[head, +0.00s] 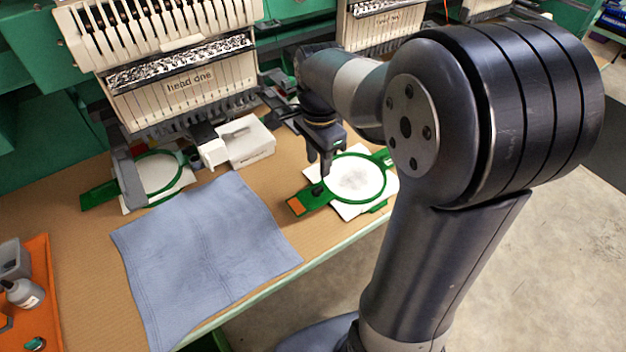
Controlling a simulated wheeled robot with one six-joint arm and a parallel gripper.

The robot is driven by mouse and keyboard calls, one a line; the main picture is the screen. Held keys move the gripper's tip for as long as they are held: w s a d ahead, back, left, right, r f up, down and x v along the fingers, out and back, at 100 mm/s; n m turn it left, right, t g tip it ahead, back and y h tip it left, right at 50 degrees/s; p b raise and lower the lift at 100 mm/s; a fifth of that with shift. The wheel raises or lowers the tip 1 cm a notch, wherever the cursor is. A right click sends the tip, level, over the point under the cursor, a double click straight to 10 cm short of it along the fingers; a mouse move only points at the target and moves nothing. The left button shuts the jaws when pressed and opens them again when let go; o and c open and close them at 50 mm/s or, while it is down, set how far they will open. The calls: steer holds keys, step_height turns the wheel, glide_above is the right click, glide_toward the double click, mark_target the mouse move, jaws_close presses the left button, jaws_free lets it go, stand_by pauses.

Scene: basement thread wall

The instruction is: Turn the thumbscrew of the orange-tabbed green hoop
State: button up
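The green hoop with the orange tab (297,206) lies on the tan table, right of the blue cloth. Its green ring (383,190) holds white fabric with a faint grey patch. A small dark knob, which looks like the thumbscrew (317,190), sits at the ring's left side near the orange tab. My gripper (319,166) points down just above the ring's upper left edge, close over the knob. Its two dark fingers look apart, with nothing seen between them. My arm comes in from the right and hides part of the table beyond the hoop.
A second green hoop (181,163) without a visible orange tab lies under the machine marked "head one" (190,84). A white box (246,142) stands between the hoops. A blue cloth (205,250) covers the table's middle. An orange mat (40,325) with a bottle (24,293) is at left.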

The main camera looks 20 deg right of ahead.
mark_target(317, 188)
step_height(317, 188, down, 8)
steer(key=shift+f+b, duration=0.1)
steer(key=shift+b, duration=0.2)
jaws_close()
stand_by(0.3)
